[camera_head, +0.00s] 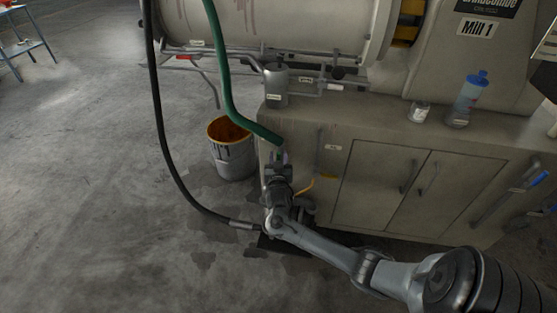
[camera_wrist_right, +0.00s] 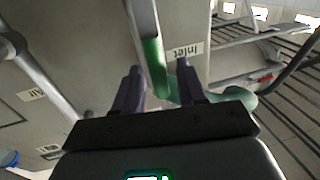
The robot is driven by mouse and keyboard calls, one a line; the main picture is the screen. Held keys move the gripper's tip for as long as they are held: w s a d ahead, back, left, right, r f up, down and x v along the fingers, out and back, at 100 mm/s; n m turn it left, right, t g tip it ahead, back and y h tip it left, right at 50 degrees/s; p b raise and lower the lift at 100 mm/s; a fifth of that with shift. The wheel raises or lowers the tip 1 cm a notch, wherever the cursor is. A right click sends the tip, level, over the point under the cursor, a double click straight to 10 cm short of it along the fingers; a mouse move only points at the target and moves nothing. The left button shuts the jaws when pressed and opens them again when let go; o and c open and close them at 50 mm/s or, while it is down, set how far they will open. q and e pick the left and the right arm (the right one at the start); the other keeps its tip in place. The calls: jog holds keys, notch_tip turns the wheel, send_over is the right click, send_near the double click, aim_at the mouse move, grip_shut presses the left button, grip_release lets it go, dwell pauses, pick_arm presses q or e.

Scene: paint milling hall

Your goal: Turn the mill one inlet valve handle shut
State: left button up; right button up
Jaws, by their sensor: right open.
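The mill one inlet valve handle shows in the right wrist view as a metal lever with a green grip (camera_wrist_right: 153,62), beside a label reading "Inlet" (camera_wrist_right: 188,51). My right gripper (camera_wrist_right: 159,74) is open, with one dark finger on each side of the grip; I cannot tell whether either touches it. In the head view, my right gripper (camera_head: 279,158) is at the left end of the cabinet, just below the lower end of the green hose (camera_head: 229,100). The handle is hard to make out there. My left gripper is not in view.
The mill (camera_head: 270,22) lies above the beige cabinet (camera_head: 375,125). A bucket (camera_head: 233,160) stands left of the cabinet. A bottle (camera_head: 467,102) and jar (camera_head: 420,112) stand on top. A black hose (camera_head: 163,130) hangs to the left. Open floor lies farther left.

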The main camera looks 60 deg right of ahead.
jog(key=shift+w+d, duration=0.15)
jog(key=shift+d, duration=0.15)
jog(key=shift+c, duration=0.2)
grip_shut()
